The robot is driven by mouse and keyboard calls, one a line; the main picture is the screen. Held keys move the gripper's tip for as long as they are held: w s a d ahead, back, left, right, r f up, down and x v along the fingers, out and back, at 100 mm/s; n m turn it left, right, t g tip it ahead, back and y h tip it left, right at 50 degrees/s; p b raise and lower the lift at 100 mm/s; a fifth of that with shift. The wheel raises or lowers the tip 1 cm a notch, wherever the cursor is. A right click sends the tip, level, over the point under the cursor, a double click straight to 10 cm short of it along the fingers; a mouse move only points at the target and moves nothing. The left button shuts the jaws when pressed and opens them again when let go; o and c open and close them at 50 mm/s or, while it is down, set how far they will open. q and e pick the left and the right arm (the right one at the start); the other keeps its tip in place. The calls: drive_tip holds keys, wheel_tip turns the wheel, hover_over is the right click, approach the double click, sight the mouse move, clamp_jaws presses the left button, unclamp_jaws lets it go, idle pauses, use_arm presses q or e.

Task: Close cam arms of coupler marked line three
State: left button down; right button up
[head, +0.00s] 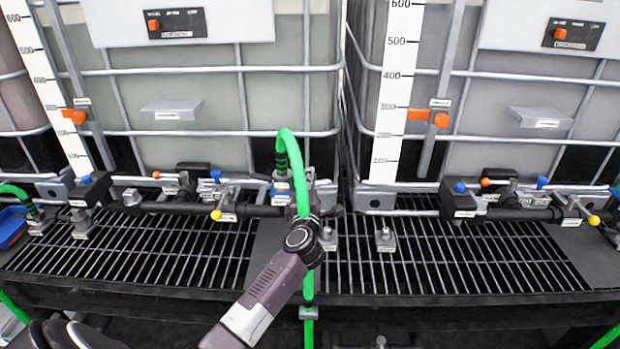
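A coupler (282,188) with a blue part sits at the middle of the grate, at the end of a green hose (291,150) that arches over it. Small labels show near it, but I cannot read which line it is. My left gripper (314,203) is right at this coupler's right side, partly behind the green hose. Its fingers are small and overlap the fittings, so I cannot tell whether they are open or touch a cam arm. The cam arms are not clearly visible. My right gripper is not in view.
Two large caged totes (200,80) stand behind the black grate (180,250). Pipes with valves and yellow (216,214), blue and orange knobs run along their front. A metal post (385,240) stands right of the gripper. Another green hose (16,191) shows at far left.

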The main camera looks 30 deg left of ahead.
sight(302, 177)
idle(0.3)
use_arm(q)
drive_tip(key=shift+s+r+n+p, duration=0.1)
drive_tip(key=shift+r+n+p, duration=0.35)
drive_tip(key=shift+n+p, duration=0.6)
drive_tip(key=n, duration=0.1)
drive_tip(key=r+n+p, duration=0.1)
drive_tip(key=n, duration=0.1)
drive_tip(key=a+n+p, duration=0.1)
drive_tip(key=shift+s+r+n, duration=0.15)
drive_tip(key=shift+s+n, duration=0.1)
drive_tip(key=shift+n, duration=0.1)
drive_tip(key=n, duration=0.1)
drive_tip(key=n+p, duration=0.1)
drive_tip(key=a+n+p, duration=0.1)
drive_tip(key=shift+s+r+n, duration=0.3)
drive_tip(key=shift+r+n, duration=0.05)
drive_tip(key=shift+n, duration=0.05)
drive_tip(key=shift+s+a+n, duration=0.1)
drive_tip(key=shift+a+n, duration=0.05)
drive_tip(key=shift+n, duration=0.55)
drive_tip(key=c, duration=2.1)
unclamp_jaws()
